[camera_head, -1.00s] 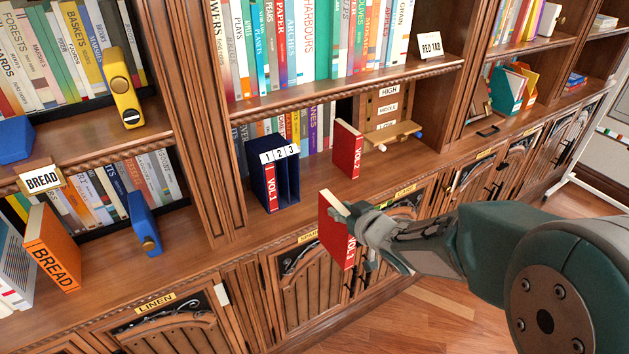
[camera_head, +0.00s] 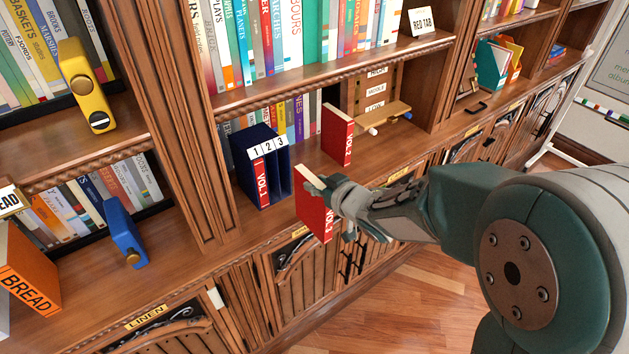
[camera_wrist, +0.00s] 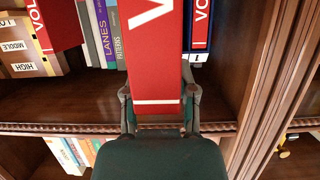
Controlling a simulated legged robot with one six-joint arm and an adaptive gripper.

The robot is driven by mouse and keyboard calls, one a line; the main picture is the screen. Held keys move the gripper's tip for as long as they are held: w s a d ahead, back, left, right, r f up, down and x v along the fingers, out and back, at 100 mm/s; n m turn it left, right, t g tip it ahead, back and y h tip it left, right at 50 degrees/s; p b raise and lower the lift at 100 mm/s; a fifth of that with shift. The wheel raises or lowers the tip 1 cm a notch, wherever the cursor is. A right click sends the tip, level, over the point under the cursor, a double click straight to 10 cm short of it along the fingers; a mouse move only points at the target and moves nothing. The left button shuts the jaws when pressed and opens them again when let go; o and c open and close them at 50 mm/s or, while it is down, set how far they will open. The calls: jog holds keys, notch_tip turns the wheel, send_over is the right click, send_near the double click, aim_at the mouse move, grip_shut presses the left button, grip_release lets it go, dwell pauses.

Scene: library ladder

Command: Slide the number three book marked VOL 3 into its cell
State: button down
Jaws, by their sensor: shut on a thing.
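My gripper (camera_head: 341,205) is shut on a red book (camera_head: 314,214), held upright in front of the shelf edge, in the air. In the wrist view the red book (camera_wrist: 157,60) fills the middle between my fingers (camera_wrist: 158,97), showing part of a V. The blue holder (camera_head: 239,148), labelled 1 2 3, stands on the shelf behind and left of the held book. VOL 1 (camera_head: 263,185) sits in cell 1; cells 2 and 3 look empty. The held book is apart from the holder.
The red VOL 2 book (camera_head: 337,137) stands upright on the shelf, right of the holder. A wooden stand (camera_head: 382,112) with labels and pegs is farther right. A carved upright post (camera_head: 190,120) borders the bay on the left. Shelf surface between holder and VOL 2 is clear.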

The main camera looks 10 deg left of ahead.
aim_at(300, 166)
jog(key=shift+d, duration=0.2)
jog(key=shift+a, duration=0.1)
jog(key=shift+w+a, duration=0.45)
jog(key=shift+a, duration=0.15)
jog(key=shift+w+a, duration=0.4)
jog(key=shift+a, duration=0.2)
jog(key=shift+w+a, duration=1)
jog(key=shift+w+a+r, duration=0.15)
jog(key=shift+w+a, duration=0.65)
jog(key=shift+a, duration=0.15)
dwell(0.5)
jog(key=shift+s, duration=0.1)
jog(key=shift+s+d, duration=0.3)
jog(key=shift+d, duration=0.1)
dwell(0.5)
